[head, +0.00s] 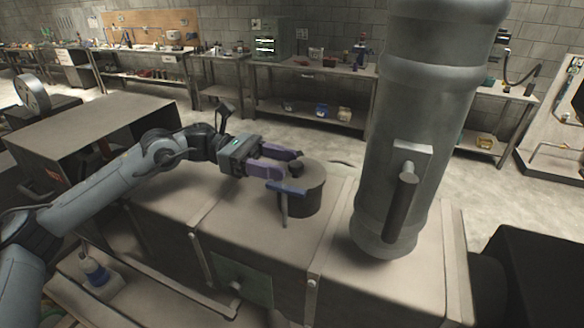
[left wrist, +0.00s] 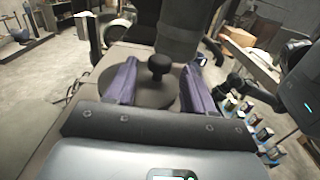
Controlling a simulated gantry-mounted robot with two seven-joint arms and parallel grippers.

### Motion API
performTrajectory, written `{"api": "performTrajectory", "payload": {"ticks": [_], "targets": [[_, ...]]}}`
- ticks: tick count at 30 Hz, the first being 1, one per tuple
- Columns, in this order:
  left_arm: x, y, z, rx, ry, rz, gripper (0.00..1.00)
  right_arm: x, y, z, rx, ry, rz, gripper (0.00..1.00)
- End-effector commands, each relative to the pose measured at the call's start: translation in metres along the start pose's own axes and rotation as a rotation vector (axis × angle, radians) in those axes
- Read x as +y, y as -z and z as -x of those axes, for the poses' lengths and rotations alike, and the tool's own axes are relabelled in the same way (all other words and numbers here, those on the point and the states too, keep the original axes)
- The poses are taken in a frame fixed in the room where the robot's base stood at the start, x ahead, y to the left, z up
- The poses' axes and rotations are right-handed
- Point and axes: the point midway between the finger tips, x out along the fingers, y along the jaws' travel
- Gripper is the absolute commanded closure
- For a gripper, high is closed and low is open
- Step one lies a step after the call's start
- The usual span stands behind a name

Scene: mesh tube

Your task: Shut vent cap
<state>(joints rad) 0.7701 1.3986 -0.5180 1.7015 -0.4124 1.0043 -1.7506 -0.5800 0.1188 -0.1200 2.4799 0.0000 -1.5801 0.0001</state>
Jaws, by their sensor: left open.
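The vent cap (head: 314,176) is a round dark grey lid on a short dark cylinder (head: 302,200), with a black knob (head: 297,168) in its middle. In the left wrist view the lid (left wrist: 153,95) and knob (left wrist: 158,67) show from above. My left gripper (head: 296,171) is open, with its purple fingers on either side of the knob and apart from it. They reach over the lid; whether they touch it is unclear. A thin rod (head: 284,212) hangs at the cylinder's near side. My right gripper is not in view.
A large grey pipe (head: 412,110) with a lever handle (head: 402,205) stands right of the cap on the same grey ductwork (head: 240,225). A dark box (head: 90,125) is at the left. Workbenches (head: 310,72) line the back wall, beyond open floor.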

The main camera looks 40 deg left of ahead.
Motion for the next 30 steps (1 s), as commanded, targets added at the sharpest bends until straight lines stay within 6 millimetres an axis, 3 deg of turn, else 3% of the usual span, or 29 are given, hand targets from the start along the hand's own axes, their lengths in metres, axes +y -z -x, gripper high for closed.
{"api": "performTrajectory", "payload": {"ticks": [6, 12, 30], "targets": [[0.0, 0.003, 0.038, 0.002, -0.003, 0.001, 0.47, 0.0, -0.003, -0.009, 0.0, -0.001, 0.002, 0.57], [0.0, 0.002, 0.061, 0.001, -0.001, 0.001, 0.47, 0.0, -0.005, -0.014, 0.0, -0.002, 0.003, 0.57], [0.0, -0.001, 0.069, 0.0, 0.001, -0.002, 0.47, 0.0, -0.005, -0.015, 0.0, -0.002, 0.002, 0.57]]}}
